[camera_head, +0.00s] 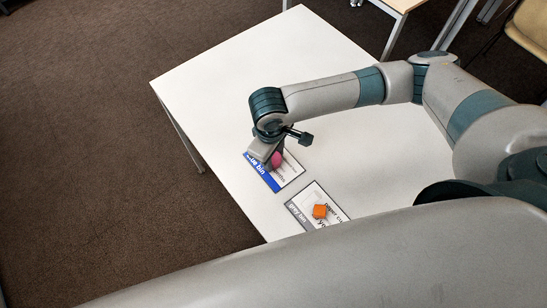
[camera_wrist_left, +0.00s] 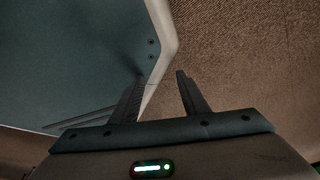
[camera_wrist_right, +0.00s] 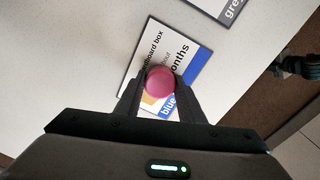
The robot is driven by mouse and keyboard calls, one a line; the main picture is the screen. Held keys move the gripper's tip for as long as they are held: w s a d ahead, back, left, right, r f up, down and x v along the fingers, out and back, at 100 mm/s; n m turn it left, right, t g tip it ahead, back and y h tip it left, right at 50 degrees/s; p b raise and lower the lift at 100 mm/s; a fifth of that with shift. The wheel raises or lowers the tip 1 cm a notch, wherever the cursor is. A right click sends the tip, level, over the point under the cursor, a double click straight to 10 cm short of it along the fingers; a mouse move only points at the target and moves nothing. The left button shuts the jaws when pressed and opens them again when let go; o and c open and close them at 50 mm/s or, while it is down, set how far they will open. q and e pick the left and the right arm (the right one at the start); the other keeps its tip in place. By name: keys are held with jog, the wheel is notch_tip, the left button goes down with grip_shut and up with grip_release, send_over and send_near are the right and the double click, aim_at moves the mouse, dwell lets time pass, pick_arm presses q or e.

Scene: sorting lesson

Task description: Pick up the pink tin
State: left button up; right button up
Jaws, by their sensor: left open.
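The pink tin (camera_head: 277,159) is at the blue bin card (camera_head: 291,180) on the white table. In the right wrist view the tin (camera_wrist_right: 160,79) shows as a pink round between the fingertips of my right gripper (camera_wrist_right: 160,85). The fingers flank it closely; I cannot tell whether they press on it or whether it touches the card. In the head view my right gripper (camera_head: 268,153) hides part of the tin. My left gripper (camera_wrist_left: 162,76) shows in its wrist view, open and empty, away from the tin.
An orange block (camera_head: 320,211) lies on the grey bin card (camera_head: 299,217), nearer to me. The white table (camera_head: 225,90) is clear at its far left. Brown carpet (camera_head: 80,120) surrounds it. Another table (camera_head: 400,4) and a chair (camera_head: 530,25) stand at the upper right.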

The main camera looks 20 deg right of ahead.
aim_at(274, 157)
jog(key=shift+r, duration=0.15)
jog(key=shift+c, duration=0.4)
jog(key=shift+r, duration=0.3)
notch_tip(274, 157, up, 3)
jog(key=shift+r+b, duration=0.15)
jog(key=shift+b, duration=0.25)
pick_arm(q)
jog(key=w, duration=0.1)
jog(key=w+d, duration=0.1)
jog(key=w, duration=0.1)
jog(key=shift+d+r+t, duration=0.15)
jog(key=shift+d+t, duration=0.1)
jog(key=shift+t, duration=0.15)
pick_arm(e)
jog(key=s+a+r, duration=0.2)
jog(key=s+r, duration=0.4)
jog(key=s, duration=0.5)
jog(key=shift+s+r, duration=0.25)
jog(key=shift+r, duration=0.15)
pick_arm(q)
jog(key=shift+w, duration=0.15)
